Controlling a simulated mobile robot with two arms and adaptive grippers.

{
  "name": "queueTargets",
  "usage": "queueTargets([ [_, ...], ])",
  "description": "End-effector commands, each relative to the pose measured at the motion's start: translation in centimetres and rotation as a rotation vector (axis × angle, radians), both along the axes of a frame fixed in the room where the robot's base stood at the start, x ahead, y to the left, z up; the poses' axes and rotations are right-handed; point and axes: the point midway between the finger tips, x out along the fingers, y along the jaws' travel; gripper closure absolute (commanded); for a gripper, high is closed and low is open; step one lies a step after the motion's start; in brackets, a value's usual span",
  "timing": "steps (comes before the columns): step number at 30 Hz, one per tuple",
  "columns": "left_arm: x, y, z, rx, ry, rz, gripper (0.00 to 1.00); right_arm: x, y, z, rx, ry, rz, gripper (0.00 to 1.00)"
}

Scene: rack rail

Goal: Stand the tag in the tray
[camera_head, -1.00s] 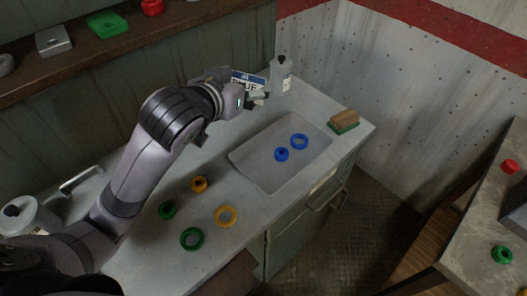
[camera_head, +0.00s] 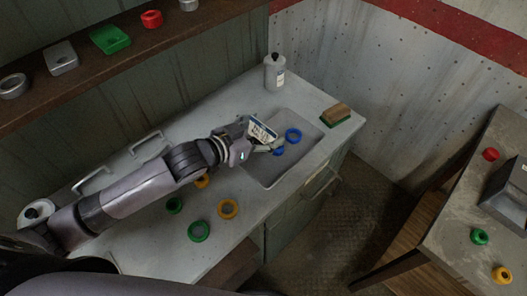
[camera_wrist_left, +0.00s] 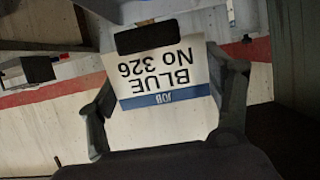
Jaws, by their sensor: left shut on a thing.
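The tag (camera_head: 262,131) is a white card with a blue band, held tilted in my left gripper (camera_head: 254,145). In the left wrist view the tag (camera_wrist_left: 163,72) reads "JOB BLUE No 326" upside down, between the two fingers. The tray (camera_head: 268,174) is a shallow grey basin set in the counter. The tag and gripper are over its far left part, and I cannot tell how high above it. A large blue ring (camera_head: 293,134) and a smaller blue ring (camera_head: 279,151) lie in the tray. My right gripper is not in view.
A shelf (camera_head: 95,72) runs along the wall; a side table (camera_head: 452,217) is at right.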

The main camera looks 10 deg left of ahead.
Motion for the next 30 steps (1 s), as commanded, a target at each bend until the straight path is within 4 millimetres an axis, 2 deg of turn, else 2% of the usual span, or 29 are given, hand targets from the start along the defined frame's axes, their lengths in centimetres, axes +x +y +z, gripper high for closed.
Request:
queueTargets([
  [1, -0.1, 0.0, -1.4, 0.001, 0.007, 0.001, 0.54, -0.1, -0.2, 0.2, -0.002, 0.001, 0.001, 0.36],
  [3, 0.0, 0.0, -3.1, -0.001, 0.005, 0.002, 0.54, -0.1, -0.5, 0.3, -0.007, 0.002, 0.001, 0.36],
  [6, 0.0, 0.0, -4.8, 0.0, 0.002, 0.0, 0.54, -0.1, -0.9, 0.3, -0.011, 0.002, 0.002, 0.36],
  [13, 0.0, 0.0, -6.8, 0.0, 0.001, 0.0, 0.54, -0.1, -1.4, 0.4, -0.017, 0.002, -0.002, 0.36],
  [18, 0.0, 0.0, -9.3, 0.0, 0.001, 0.001, 0.54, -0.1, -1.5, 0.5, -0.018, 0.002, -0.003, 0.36],
  [30, 0.0, 0.0, -10.0, 0.0, -0.001, 0.0, 0.54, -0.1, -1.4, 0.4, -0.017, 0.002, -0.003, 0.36],
])
